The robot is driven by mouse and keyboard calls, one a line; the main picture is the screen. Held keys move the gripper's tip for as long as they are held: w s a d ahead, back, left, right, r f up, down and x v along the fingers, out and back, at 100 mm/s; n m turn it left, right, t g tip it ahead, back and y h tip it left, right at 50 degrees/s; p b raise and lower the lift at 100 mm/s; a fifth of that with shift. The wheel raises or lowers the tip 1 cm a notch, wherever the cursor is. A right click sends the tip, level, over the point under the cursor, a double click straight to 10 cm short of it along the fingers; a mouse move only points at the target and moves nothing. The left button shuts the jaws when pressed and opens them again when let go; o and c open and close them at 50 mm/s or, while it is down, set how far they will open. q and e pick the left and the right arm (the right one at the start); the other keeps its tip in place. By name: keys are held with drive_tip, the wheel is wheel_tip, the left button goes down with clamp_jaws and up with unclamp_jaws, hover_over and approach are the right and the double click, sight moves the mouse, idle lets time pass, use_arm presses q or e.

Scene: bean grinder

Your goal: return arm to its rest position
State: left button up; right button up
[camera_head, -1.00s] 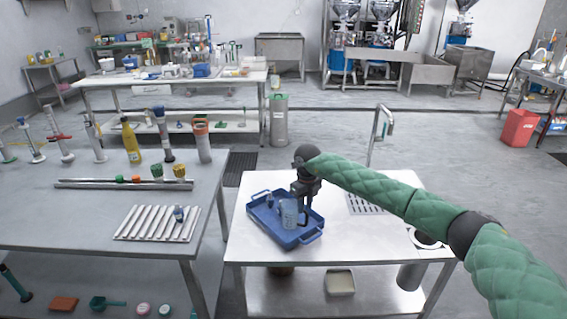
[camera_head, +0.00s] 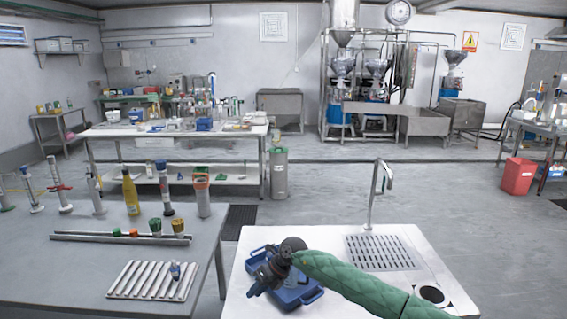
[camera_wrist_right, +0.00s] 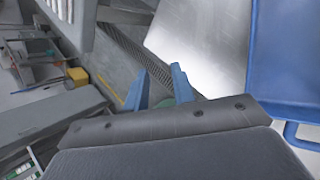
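My right arm, in green padding, comes in from the lower right in the head view. Its dark gripper (camera_head: 258,284) is over the left side of the blue tray on the white table. In the right wrist view the two blue fingers (camera_wrist_right: 160,82) stand apart with nothing between them, so the gripper is open. The blue tray (camera_head: 308,297) is partly covered by my wrist, and the cup seen in it earlier cannot be made out now. The tray (camera_wrist_right: 285,60) also fills the right side of the wrist view. My left gripper is not in view.
The white table (camera_head: 395,285) has a drain grate (camera_head: 380,252), a tap (camera_head: 374,195) and a round opening. A grey table (camera_head: 60,275) on the left holds bottles, a rack (camera_head: 150,280) and rails. The floor behind is open.

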drive_tip(key=s+a+r+m+t+y, duration=0.45)
drive_tip(key=s+a+m+y, duration=0.3)
drive_tip(key=a+y, duration=0.25)
drive_tip(key=s+d+f+m+t+h, duration=0.1)
drive_tip(key=d+f+m+t+h, duration=0.1)
drive_tip(key=d+m+t+h, duration=0.6)
drive_tip(key=s+d+f+m+t+h, duration=0.15)
drive_tip(key=d+m+t, duration=0.4)
drive_tip(key=m, duration=0.75)
drive_tip(key=s+d+f+m+g+h, duration=0.4)
drive_tip(key=s+d+f+m+h, duration=0.3)
drive_tip(key=d+f, duration=0.4)
drive_tip(key=s+d+f+m+g, duration=0.2)
drive_tip(key=s+d+f+g, duration=0.1)
drive_tip(key=s, duration=0.8)
drive_tip(key=s+d+f+m+g, duration=0.2)
drive_tip(key=s+f+g, duration=0.3)
drive_tip(key=s, duration=0.6)
drive_tip(key=s+d+f+m+g, duration=0.2)
drive_tip(key=s+f, duration=0.4)
drive_tip(key=s, duration=0.4)
drive_tip(key=d+g, duration=0.1)
drive_tip(key=d, duration=0.1)
drive_tip(key=shift+s+d+g, duration=0.35)
drive_tip(key=shift+s+g, duration=0.05)
drive_tip(key=shift+f, duration=0.1)
